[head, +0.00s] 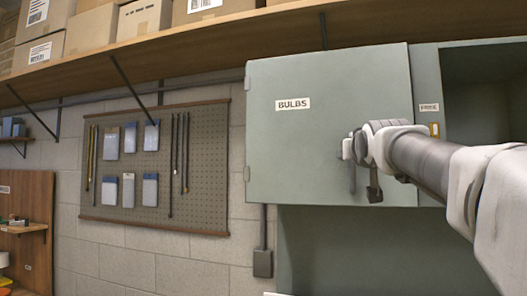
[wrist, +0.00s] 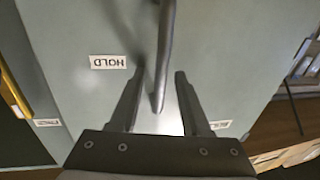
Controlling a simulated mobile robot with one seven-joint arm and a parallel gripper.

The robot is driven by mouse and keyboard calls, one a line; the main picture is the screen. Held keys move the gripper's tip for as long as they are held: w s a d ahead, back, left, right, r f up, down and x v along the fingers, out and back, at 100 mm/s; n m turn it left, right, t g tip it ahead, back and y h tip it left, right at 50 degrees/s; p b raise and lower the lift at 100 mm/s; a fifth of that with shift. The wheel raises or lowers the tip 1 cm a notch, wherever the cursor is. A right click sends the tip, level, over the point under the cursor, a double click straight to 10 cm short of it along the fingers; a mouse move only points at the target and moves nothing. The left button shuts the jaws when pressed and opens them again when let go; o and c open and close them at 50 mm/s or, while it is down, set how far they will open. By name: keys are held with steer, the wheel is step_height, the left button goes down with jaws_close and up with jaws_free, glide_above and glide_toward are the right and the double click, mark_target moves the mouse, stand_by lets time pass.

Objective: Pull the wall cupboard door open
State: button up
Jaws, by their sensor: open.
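The grey-green wall cupboard door (head: 320,140), labelled BULBS, is at the right of the head view, with hinges along its left edge. It looks shut or nearly so; I cannot tell if there is a small gap. My gripper (wrist: 159,74) is open, one finger on each side of the handle's end, with visible gaps. In the head view my gripper (head: 362,165) is in front of the door's lower right part and hides most of the handle.
An open compartment (head: 487,108) labelled FREE is right of the door. A wooden shelf (head: 200,48) with cardboard boxes runs above. A pegboard (head: 205,170) hangs on the wall to the left. A dark wall box (head: 262,263) is below the hinge side.

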steer(key=shift+w, duration=0.15)
jaws_close()
stand_by(1.4)
